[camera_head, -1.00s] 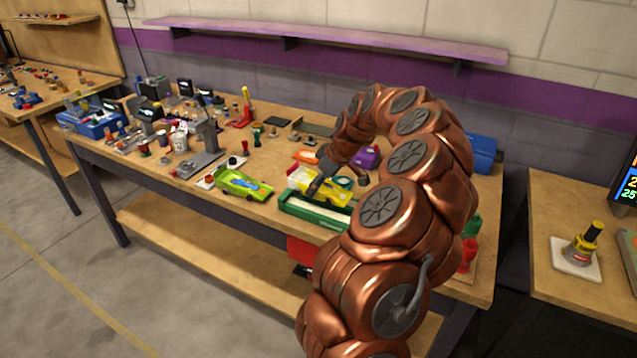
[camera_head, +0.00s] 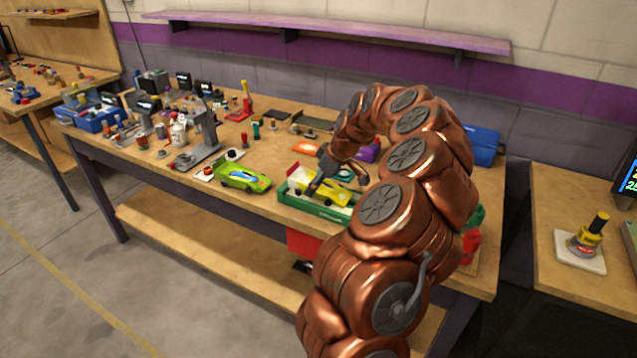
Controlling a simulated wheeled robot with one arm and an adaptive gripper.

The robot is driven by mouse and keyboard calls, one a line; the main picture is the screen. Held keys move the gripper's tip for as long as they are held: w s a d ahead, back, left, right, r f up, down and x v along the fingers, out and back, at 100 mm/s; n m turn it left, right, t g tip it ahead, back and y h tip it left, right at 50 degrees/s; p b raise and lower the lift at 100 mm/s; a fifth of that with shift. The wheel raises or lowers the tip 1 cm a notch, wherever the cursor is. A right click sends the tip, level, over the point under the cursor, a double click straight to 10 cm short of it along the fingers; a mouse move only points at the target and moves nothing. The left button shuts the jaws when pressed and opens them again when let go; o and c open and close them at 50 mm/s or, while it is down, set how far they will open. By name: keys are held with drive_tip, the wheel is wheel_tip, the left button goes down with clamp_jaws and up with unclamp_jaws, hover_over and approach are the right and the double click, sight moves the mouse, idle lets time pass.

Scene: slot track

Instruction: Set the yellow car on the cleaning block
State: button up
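The yellow car (camera_head: 334,190), with a white part at its left end, is at the green cleaning block (camera_head: 307,207) near the table's front edge. The car lies lengthwise over the block's pale top and looks to rest on it; exact contact is hard to see. My gripper (camera_head: 316,186) comes down from above, with its dark fingers on the middle of the car, and seems shut on it.
A green car (camera_head: 243,177) stands just left of the block. Behind are an orange piece (camera_head: 305,147), a purple piece (camera_head: 368,152) and a blue box (camera_head: 483,146). Tools and bottles crowd the table's left half. A red bin (camera_head: 302,241) hangs below the front edge.

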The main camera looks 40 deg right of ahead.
drive_tip(key=shift+o, duration=0.7)
drive_tip(key=v, duration=1.2)
